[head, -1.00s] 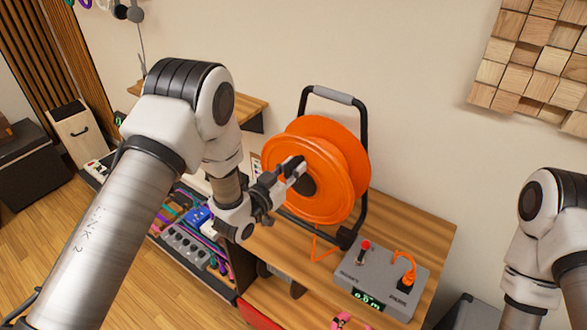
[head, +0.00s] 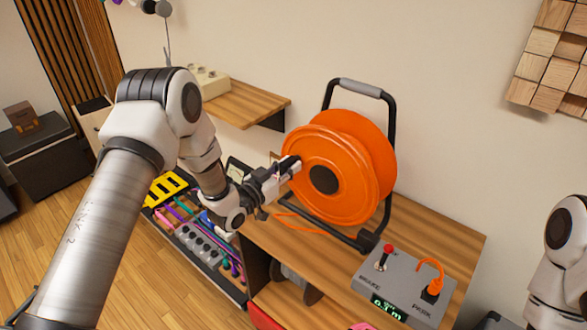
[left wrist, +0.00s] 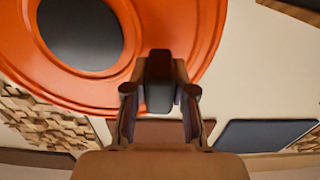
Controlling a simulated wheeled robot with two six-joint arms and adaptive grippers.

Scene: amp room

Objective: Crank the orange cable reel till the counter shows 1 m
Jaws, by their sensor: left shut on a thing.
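The orange cable reel (head: 345,165) stands upright in a black frame on a wooden table. Its dark round hub (head: 323,180) faces me. My left gripper (head: 290,166) is at the left side of the reel's front face, shut on the crank handle, which the fingers mostly hide. In the left wrist view the handle (left wrist: 159,92) shows as a dark piece between the fingers, beside the orange rim. The grey counter box (head: 400,285) is right of the reel. Its green display (head: 388,308) appears to read 0.1 m. My right gripper is out of view; only part of that arm shows.
On the box are a red-topped brake lever (head: 384,257) and an orange cable plug (head: 433,287) marked PARK. A wooden shelf (head: 250,100) is behind my left arm. An open case of cables (head: 195,235) lies below it.

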